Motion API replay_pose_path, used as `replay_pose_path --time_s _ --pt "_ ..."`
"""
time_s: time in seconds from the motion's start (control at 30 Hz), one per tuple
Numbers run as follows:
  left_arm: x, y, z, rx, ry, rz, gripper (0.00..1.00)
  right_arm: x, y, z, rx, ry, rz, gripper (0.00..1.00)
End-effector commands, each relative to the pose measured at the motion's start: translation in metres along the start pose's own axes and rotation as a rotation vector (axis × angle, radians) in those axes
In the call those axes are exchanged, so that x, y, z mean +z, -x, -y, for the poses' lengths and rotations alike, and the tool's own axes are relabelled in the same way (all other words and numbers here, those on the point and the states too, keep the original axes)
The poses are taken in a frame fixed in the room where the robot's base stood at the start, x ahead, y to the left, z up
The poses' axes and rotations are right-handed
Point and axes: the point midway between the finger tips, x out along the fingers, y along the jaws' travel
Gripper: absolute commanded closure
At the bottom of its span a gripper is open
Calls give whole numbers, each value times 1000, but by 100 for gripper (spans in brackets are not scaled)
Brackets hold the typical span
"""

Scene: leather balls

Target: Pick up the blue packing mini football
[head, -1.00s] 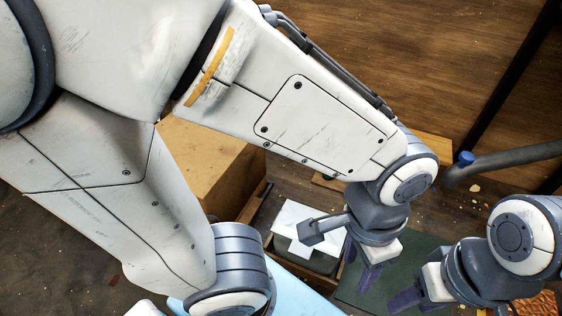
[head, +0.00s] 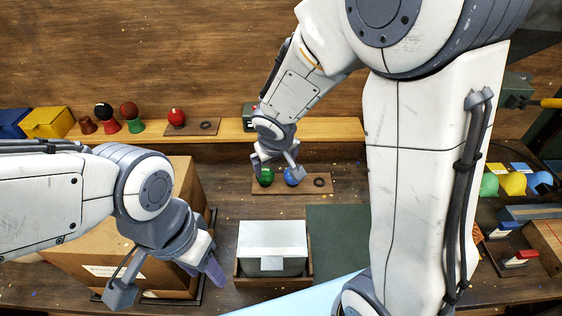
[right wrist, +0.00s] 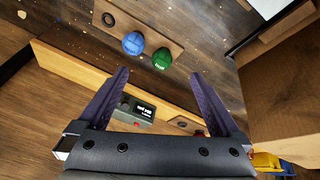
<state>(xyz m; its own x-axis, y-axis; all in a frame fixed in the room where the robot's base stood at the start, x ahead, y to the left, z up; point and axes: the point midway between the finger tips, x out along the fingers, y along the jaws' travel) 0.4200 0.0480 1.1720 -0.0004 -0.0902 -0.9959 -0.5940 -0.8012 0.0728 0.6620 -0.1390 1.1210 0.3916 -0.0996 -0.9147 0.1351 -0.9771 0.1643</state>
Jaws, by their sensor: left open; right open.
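A blue ball (head: 291,176) sits on a small wooden board (head: 275,188) at the back of the bench, beside a green ball (head: 264,178). In the right wrist view the blue ball (right wrist: 133,43) and green ball (right wrist: 161,58) lie beyond my fingertips. My right gripper (head: 260,167) is open and empty near both balls, its arm partly covering them in the head view. The right wrist view shows its two spread purple fingers (right wrist: 160,76), touching nothing. My left gripper (head: 204,271) is open and empty by the cardboard box.
A raised wooden ledge (head: 330,131) runs behind the board. A green mat (head: 337,225) lies clear.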

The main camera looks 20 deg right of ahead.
Motion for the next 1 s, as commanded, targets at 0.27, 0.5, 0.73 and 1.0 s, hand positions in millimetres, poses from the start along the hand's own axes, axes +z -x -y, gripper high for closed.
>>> replay_pose_path --time_s 0.27,0.5,0.73,1.0 --pt "-1 25 -2 0 -1 0 50 -28 -113 -86 -131 -251 -48 0" --pt "-1 27 -2 0 0 0 50 -9 -152 -97 -240 -339 -13 0" --pt "0 12 -1 0 2 0 50 -9 -188 -88 -248 -342 -11 0" --pt "0 7 0 0 3 0 50 -13 -209 -82 -247 -340 -11 0"
